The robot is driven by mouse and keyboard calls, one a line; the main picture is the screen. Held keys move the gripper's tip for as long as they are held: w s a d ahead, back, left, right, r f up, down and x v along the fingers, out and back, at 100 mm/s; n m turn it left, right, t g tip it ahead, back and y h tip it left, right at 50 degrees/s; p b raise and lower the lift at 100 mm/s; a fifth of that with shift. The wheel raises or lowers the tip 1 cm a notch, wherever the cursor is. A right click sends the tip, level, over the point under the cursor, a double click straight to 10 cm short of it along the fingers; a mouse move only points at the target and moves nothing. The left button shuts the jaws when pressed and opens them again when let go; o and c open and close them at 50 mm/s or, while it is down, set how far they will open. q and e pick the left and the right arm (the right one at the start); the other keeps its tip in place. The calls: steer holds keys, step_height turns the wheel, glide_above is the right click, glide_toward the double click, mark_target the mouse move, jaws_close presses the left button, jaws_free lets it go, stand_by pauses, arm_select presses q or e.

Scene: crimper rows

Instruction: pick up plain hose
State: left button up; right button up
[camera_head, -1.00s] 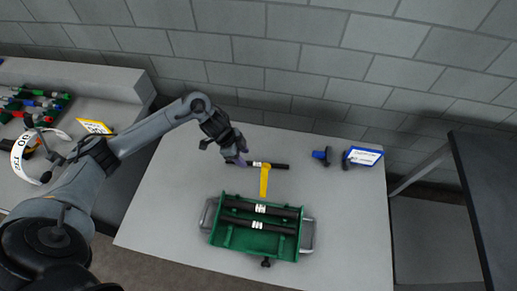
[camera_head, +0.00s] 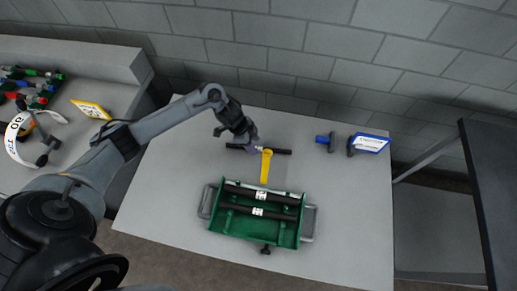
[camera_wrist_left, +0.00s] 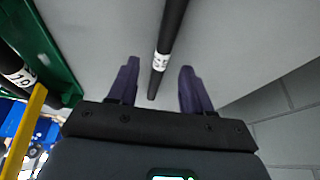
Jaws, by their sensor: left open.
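A black hose (camera_head: 281,151) with a white label lies on the grey table behind the green tray. It also shows in the left wrist view (camera_wrist_left: 170,30), running lengthwise between the two purple fingers. My left gripper (camera_head: 252,145) is open and sits at the hose, hiding part of it. In the left wrist view its fingers (camera_wrist_left: 157,88) stand on either side of the hose, with gaps on both sides. Whether the fingertips are down at table height is hard to tell. My right gripper is not in view.
The green tray (camera_head: 228,228) holds two more black hoses with white labels. A yellow tool (camera_head: 265,168) stands by the table hose. A blue-and-black fitting (camera_head: 325,140) and a blue-framed sign (camera_head: 369,143) are at the back right.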

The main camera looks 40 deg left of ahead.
mark_target(258, 147)
arm_select(q)
steer(key=shift+x, duration=1.5)
steer(key=shift+w, duration=0.1)
jaws_close()
